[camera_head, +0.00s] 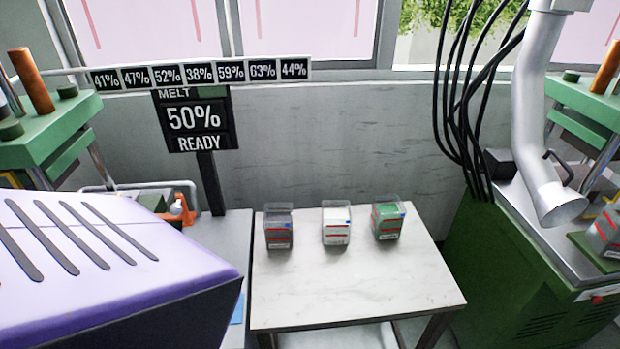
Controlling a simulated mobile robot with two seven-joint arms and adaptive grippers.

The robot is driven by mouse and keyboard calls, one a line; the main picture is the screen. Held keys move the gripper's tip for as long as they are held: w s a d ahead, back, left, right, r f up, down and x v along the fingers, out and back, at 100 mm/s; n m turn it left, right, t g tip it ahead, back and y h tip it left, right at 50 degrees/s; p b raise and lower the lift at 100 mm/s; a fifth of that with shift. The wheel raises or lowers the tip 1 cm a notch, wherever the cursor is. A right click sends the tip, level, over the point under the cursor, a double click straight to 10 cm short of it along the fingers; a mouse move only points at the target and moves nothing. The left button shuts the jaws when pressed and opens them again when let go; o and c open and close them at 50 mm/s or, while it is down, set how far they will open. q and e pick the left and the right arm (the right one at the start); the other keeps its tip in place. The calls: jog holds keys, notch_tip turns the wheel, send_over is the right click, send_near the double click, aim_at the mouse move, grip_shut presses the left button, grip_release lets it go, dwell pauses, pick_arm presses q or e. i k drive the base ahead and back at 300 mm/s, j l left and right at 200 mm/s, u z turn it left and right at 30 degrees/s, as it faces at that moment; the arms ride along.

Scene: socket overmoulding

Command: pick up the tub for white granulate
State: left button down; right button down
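The tub of white granulate (336,227) stands upright on a light marble-topped table (365,299). It is a clear tub with white contents, a red stripe and a small blue mark. It is the middle one of three tubs in a row. A tub of dark grey granulate (279,234) stands to its left. A tub of green granulate (387,222) stands to its right. Gaps separate the three tubs. Neither of my grippers shows in the head view.
A purple-white slotted machine cover (90,260) fills the lower left. A display (197,118) reading "MELT 50% READY" stands behind on a post. A green machine (530,270) with a grey pipe (536,110) is at the right. The table's front half is clear.

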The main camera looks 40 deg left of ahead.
aim_at(336, 214)
jog(key=k+j+u, duration=0.1)
jog(key=u, duration=0.95)
jog(key=z, duration=1.75)
jog(key=u, duration=1.15)
jog(key=i+l+u, duration=0.2)
jog(key=u, duration=0.2)
